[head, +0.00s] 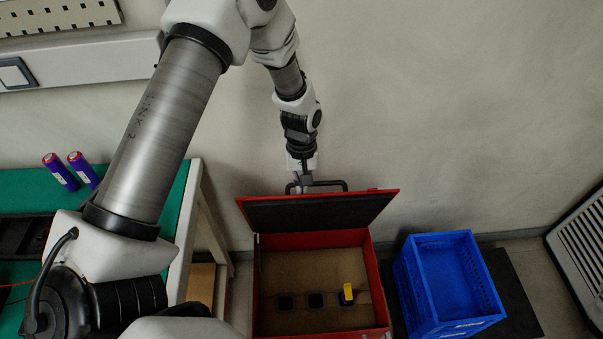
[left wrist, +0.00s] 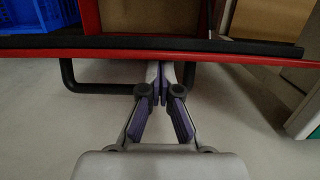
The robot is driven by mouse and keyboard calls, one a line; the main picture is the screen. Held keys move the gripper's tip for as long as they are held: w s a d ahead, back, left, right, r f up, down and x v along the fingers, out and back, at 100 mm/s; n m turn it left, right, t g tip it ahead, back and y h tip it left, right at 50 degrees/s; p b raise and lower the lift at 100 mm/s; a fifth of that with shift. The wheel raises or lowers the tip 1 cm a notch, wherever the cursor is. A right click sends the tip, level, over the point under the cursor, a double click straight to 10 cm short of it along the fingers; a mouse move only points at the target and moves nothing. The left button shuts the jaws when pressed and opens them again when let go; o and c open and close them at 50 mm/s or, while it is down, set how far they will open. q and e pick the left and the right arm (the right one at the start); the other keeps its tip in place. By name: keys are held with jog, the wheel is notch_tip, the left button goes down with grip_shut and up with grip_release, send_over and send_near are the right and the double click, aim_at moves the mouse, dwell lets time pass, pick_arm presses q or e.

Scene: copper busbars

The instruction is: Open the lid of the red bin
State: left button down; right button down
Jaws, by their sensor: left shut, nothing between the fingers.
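The red bin (head: 377,282) stands on the floor at the bottom centre of the head view. Its lid (head: 318,212) is raised at the wall side, with its dark underside showing and the inside of the bin visible. A black handle (head: 330,184) sticks out behind the lid; its loop also shows in the left wrist view (left wrist: 98,89). My left gripper (head: 302,186) is at the handle, behind the lid. In the left wrist view the fingers (left wrist: 163,72) are shut and empty, crossing the handle bar, with tips close to the lid's red edge (left wrist: 230,54). Exact contact is unclear.
Inside the bin is a brown board with dark square holes and a yellow-topped piece (head: 347,292). A blue crate (head: 455,285) stands to the right. A green-topped table (head: 180,205) with two purple cells (head: 62,172) is at left. The wall is close behind the lid.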

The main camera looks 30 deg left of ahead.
pick_arm(q)
jog(key=shift+f, duration=0.1)
notch_tip(320, 180, up, 10)
jog(key=p, duration=0.9)
jog(key=shift+s, duration=0.15)
